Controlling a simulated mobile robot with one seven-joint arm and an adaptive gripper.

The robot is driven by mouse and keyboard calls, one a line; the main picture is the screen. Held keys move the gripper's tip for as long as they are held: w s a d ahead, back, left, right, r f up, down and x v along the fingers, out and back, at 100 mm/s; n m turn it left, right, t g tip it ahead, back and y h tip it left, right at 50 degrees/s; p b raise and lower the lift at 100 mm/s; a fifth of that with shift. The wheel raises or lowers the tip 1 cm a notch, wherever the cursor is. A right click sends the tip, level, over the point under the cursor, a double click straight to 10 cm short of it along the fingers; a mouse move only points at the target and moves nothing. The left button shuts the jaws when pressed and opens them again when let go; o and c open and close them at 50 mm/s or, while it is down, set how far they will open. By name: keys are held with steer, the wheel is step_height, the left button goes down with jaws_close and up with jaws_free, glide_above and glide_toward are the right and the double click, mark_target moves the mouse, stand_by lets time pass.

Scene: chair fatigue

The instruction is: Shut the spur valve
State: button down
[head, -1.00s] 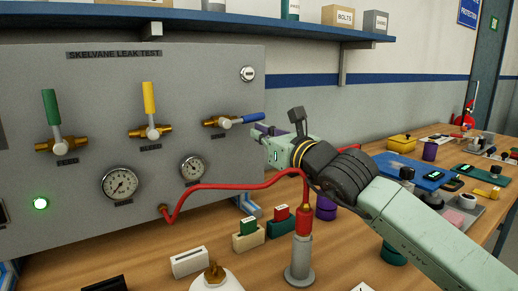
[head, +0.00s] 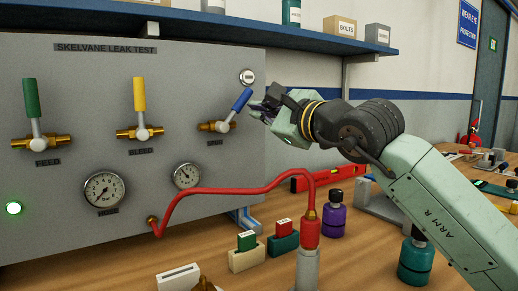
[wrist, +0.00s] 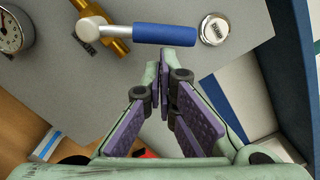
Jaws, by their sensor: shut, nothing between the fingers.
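The spur valve is the rightmost of three on the grey test panel, with a brass body (head: 208,127) and a blue lever (head: 239,101). The lever slants up to the right. In the wrist view the blue lever (wrist: 165,34) lies across the picture just beyond my fingertips. My gripper (head: 262,107) is at the right of the lever's end. Its purple-padded fingers (wrist: 164,78) are shut and empty. I cannot tell whether they touch the lever.
The green lever (head: 31,97) and yellow lever (head: 139,94) stand upright to the left. A round button (head: 247,77) sits above the spur valve. A blue shelf (head: 200,25) runs overhead. A red hose (head: 235,190) curves below, and a red spirit level (head: 315,178) lies behind it.

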mark_target(247, 94)
steer(key=r+n, duration=0.1)
steer(key=n, duration=0.1)
steer(key=a+r+n, duration=0.1)
steer(key=n, duration=0.1)
steer(key=s+a+r+n, duration=0.1)
steer(key=n, duration=0.1)
steer(key=shift+s, duration=0.1)
steer(key=shift+s+a+r, duration=0.25)
steer(key=shift+a, duration=0.05)
steer(key=shift+a, duration=0.1)
steer(key=shift+s, duration=0.1)
stand_by(0.5)
